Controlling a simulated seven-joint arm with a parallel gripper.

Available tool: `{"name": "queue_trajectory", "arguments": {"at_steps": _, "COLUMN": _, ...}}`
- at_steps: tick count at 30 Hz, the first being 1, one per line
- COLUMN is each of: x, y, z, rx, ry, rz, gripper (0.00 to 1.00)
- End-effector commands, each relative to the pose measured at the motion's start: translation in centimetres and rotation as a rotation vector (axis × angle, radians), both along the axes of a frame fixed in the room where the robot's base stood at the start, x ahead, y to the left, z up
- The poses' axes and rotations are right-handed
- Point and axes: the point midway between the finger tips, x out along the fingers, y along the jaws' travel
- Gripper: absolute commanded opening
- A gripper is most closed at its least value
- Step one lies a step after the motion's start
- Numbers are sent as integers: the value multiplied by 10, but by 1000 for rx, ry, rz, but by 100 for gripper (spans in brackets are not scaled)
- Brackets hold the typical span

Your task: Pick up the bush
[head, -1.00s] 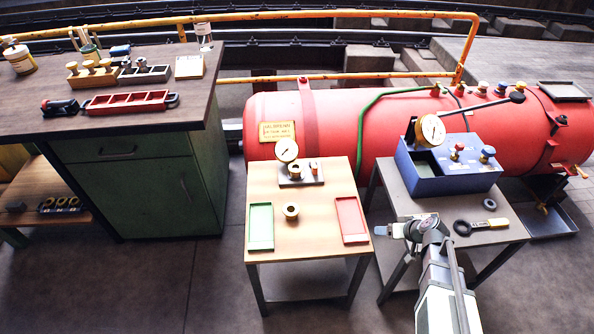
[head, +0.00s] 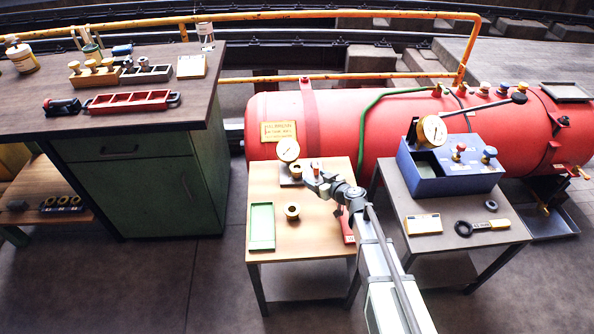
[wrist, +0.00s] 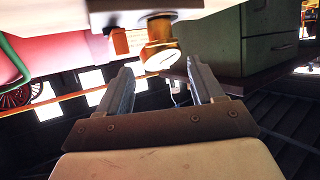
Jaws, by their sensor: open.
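A brass bush (head: 292,211), a short ring with a dark bore, stands loose on the small wooden table (head: 285,245), between the green tray (head: 262,227) and the red tray (head: 347,228). My gripper (head: 308,174) is above the right back part of this table, up and to the right of the bush, near the dial gauge stand. It is apart from the bush. The wrist view shows the gripper's two fingers (wrist: 160,82) spread with nothing between them; a round pale dial (wrist: 162,60) with a brass rim is beyond them. I cannot make out the bush there.
A dial gauge (head: 288,151) stands at the table's back; its base is partly hidden by my arm, which also covers most of the red tray. A grey table (head: 440,240) with a blue box (head: 455,172) is at right. A red boiler (head: 330,125) lies behind.

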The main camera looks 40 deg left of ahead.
Motion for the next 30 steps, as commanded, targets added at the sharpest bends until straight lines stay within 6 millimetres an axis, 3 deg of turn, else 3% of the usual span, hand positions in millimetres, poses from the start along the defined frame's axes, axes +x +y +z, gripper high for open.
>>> {"name": "queue_trajectory", "arguments": {"at_steps": 12, "x": 17, "y": 61, "z": -26, "rx": -1, "ry": 2, "rz": 1, "gripper": 67}}
{"name": "queue_trajectory", "arguments": {"at_steps": 20, "x": 19, "y": 72, "z": -30, "rx": -1, "ry": 2, "rz": 1, "gripper": 67}}
{"name": "queue_trajectory", "arguments": {"at_steps": 30, "x": 28, "y": 111, "z": -40, "rx": -1, "ry": 3, "rz": 1, "gripper": 67}}
